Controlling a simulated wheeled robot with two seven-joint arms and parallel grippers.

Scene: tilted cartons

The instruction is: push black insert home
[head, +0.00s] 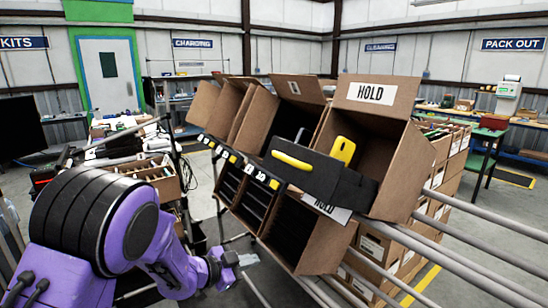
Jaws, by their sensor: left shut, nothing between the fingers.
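The black insert (330,180) sits at the front of the tilted carton marked HOLD (398,170) in the head view. It has a yellow bar-shaped handle (292,161) on its left part and sticks out past the carton's front edge. How deep its far end sits in the carton is hidden. A second yellow handle-like piece (342,150) shows behind it, inside the carton. My left gripper (248,259) is shut and empty, low and to the left of the insert, clearly apart from it. My right gripper is not in view.
More open tilted cartons (255,120) stand in a row to the left, above a lower tier of cartons with dark contents (290,228). Metal rails (455,262) run at the lower right. A cluttered cart (150,172) stands left, beyond my arm.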

